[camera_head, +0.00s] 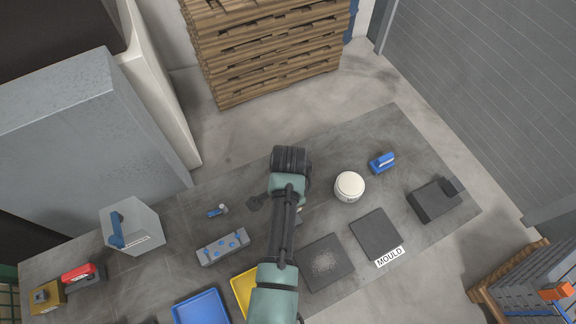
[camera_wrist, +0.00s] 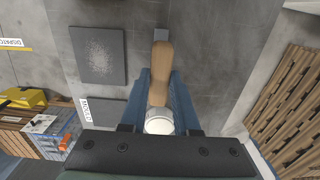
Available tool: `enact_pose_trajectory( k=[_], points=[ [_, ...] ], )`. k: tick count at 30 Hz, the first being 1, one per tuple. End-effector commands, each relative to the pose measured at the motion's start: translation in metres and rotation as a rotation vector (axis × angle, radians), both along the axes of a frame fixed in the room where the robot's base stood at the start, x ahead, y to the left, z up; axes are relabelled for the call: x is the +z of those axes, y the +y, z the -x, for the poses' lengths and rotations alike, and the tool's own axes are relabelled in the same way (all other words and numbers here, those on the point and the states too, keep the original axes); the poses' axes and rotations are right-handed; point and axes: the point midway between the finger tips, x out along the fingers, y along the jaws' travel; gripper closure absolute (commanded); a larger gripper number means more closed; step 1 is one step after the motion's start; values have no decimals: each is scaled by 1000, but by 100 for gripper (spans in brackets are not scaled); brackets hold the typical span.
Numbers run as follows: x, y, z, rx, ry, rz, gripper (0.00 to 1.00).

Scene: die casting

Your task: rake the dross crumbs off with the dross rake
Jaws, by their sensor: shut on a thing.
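The dross rake's wooden handle (camera_wrist: 160,62) is between the blue fingers of my gripper (camera_wrist: 159,78) in the wrist view, and my gripper is shut on it. A grey end piece (camera_wrist: 162,34) shows beyond the handle, over the table. Dross crumbs (camera_head: 325,262) lie as a pale speckled patch on a dark square plate (camera_head: 307,282). In the wrist view the crumbs (camera_wrist: 97,53) are to the left of the rake, apart from it. In the head view my arm hides the fingers and most of the rake.
A white round pot (camera_head: 350,186) stands right of my arm and shows behind the fingers in the wrist view. The mould plate (camera_head: 374,232) is beside the crumb plate. A blue tray (camera_head: 200,309), yellow tray (camera_head: 243,287) and grey holder block (camera_head: 223,247) are left. Stacked pallets (camera_head: 265,50) stand behind.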

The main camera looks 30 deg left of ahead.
Motion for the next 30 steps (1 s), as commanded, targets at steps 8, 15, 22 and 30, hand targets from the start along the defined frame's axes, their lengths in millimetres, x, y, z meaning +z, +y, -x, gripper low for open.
enact_pose_trajectory(
  k=[8, 15, 22, 30],
  points=[
    [27, 0, -1, 0, -3, 0, 100],
    [46, 0, -1, 0, -2, -1, 100],
    [56, 0, -1, 0, -1, 0, 100],
    [54, 0, -1, 0, -2, -1, 100]
  ],
)
